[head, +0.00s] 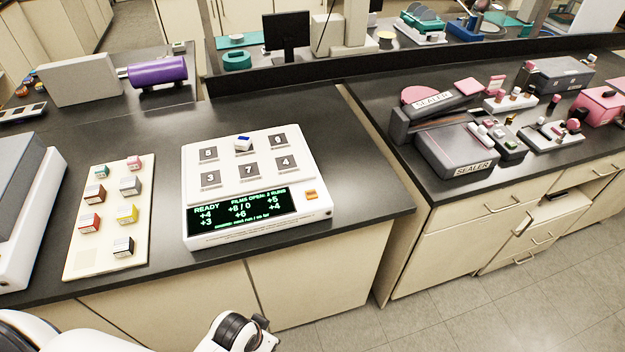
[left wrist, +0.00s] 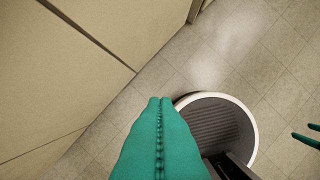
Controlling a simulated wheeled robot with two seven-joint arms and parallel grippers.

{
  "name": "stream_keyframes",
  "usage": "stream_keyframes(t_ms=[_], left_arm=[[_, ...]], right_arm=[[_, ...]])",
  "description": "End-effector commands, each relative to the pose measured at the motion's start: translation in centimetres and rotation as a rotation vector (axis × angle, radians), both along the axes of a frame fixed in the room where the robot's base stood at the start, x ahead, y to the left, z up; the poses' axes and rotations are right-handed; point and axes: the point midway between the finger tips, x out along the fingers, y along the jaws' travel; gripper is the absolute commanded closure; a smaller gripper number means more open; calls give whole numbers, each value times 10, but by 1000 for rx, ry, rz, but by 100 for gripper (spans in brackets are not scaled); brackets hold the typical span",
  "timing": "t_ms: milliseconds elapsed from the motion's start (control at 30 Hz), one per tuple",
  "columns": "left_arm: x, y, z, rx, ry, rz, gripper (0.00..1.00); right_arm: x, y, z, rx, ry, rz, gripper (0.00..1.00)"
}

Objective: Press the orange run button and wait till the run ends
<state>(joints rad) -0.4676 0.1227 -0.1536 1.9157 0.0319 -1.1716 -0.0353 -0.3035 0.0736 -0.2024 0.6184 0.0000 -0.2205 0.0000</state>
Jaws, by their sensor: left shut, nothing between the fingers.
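The white profiler (head: 320,170) stands on the near black bench. Its orange run button (head: 311,195) is at the right of its front, beside the dark screen (head: 242,213). Green text on the screen reads READY, with several signed numbers. A small white block with a blue top (head: 243,144) sits at the back middle of the profiler, among numbered plates. My left gripper (left wrist: 160,104) shows green fingers pressed together, empty, above the floor in the left wrist view. It is away from the button. Part of my right gripper (left wrist: 306,134) shows at that view's right edge, fingertips apart.
A cream tray (head: 84,262) with several small coloured blocks lies left of the profiler. A grey-white machine (head: 22,200) stands farther left. The bench right of the profiler is clear.

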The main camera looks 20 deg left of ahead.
Motion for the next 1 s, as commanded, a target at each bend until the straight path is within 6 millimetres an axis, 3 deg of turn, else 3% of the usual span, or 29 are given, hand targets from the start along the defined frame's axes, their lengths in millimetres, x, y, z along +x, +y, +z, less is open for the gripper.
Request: stream_keyframes(t_ms=[33,100,267,400,633,800,1000], left_arm=[[8,-2,35,-5,-21,-19,100],[17,-5,68,-15,-44,-56,100],[45,-21,141,-43,-119,-224,100],[88,-43,190,-65,-223,-502,100],[166,-60,228,-53,-387,-932,100],[225,-50,257,-11,-503,-1147,100],[277,-29,293,44,-613,-1278,100]], right_arm=[[1,-1,15,-2,-1,1,46],[2,-3,25,-4,-3,1,46],[4,-6,46,-7,-5,1,46],[4,-7,58,-9,-6,0,46],[4,-8,62,-10,-6,-1,46],[5,-8,62,-10,-7,-1,46],[5,-7,62,-9,-7,-1,46]])
